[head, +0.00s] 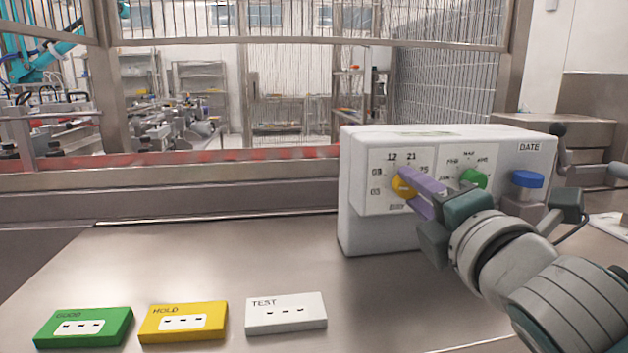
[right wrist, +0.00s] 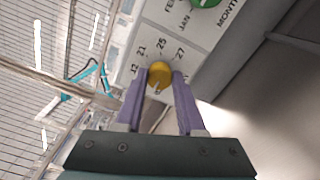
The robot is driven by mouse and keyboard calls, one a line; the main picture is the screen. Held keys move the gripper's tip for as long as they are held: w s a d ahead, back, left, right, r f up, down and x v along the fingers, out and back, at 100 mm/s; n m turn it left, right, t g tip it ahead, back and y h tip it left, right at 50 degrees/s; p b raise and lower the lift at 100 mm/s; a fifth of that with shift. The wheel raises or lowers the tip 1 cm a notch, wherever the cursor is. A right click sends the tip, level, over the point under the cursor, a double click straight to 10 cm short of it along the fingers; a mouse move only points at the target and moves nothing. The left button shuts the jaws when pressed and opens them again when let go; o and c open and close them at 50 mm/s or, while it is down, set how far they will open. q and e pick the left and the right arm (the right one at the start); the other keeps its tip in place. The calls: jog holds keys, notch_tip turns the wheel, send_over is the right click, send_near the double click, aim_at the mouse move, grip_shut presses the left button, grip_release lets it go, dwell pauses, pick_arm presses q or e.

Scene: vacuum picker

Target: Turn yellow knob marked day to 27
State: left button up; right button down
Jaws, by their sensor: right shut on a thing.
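The yellow day knob (head: 402,188) is on the left panel of a white box (head: 366,238), with numbers such as 12 and 21 around it. My right gripper (head: 410,187) has its purple fingers closed on this knob. In the right wrist view the yellow knob (right wrist: 160,75) sits between the two fingertips (right wrist: 158,84), and 12, 21, 25 and 27 can be read beside it. I cannot tell which number the knob points at. The fingers hide part of the dial in the head view. My left gripper is not in view.
A green month knob (head: 473,179) is right of the yellow one, and a blue button (head: 527,179) is further right, under DATE. Green GOOD (head: 84,327), yellow HOLD (head: 184,322) and white TEST (head: 286,313) blocks lie at the front left. The table between them and the box is clear.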

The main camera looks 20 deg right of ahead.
jog(key=m+p, duration=0.5)
jog(key=m, duration=1)
jog(key=shift+m, duration=0.3)
jog(key=m+p, duration=0.1)
jog(key=m, duration=0.4)
jog(key=shift+a+f, duration=0.1)
jog(key=m+p, duration=0.1)
jog(key=m, duration=0.4)
jog(key=m+p, duration=0.1)
jog(key=m, duration=0.8)
jog(key=shift+a, duration=0.1)
jog(key=m, duration=0.4)
jog(key=shift+m+b, duration=0.3)
jog(key=shift+b, duration=0.1)
